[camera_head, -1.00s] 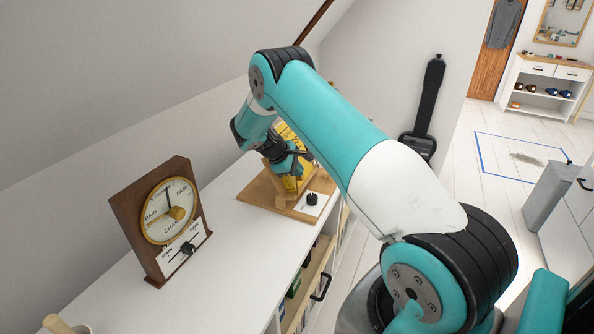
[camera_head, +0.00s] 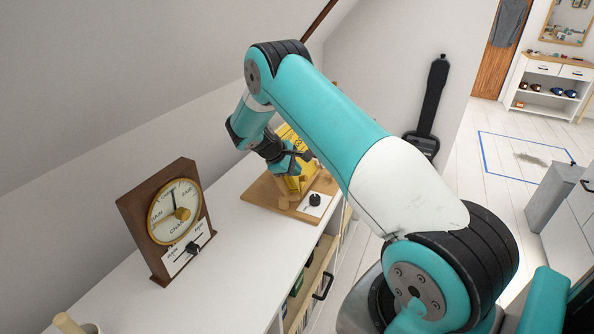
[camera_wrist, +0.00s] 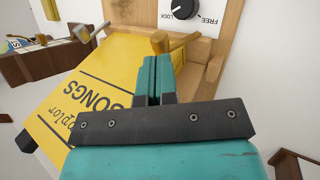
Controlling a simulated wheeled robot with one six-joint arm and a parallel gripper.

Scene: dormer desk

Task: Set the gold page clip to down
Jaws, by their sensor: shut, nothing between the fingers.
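A yellow songbook (camera_wrist: 110,80) leans on a wooden stand (camera_head: 262,191) on the white desk. In the wrist view, a golden-tan clip bar with a round end (camera_wrist: 160,42) lies at the book's edge, just beyond my fingers. I cannot tell for sure which is the gold page clip. My gripper (camera_wrist: 152,75) is shut and empty, its tips close to the golden-tan bar; contact is unclear. In the head view my gripper (camera_head: 297,165) is at the book and partly hides it.
A black knob (camera_wrist: 185,8) marked LOCK and FREE sits on the stand's base; it also shows in the head view (camera_head: 315,199). A brown weather dial (camera_head: 174,212) with a black slider stands to the left. The desk between them is clear.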

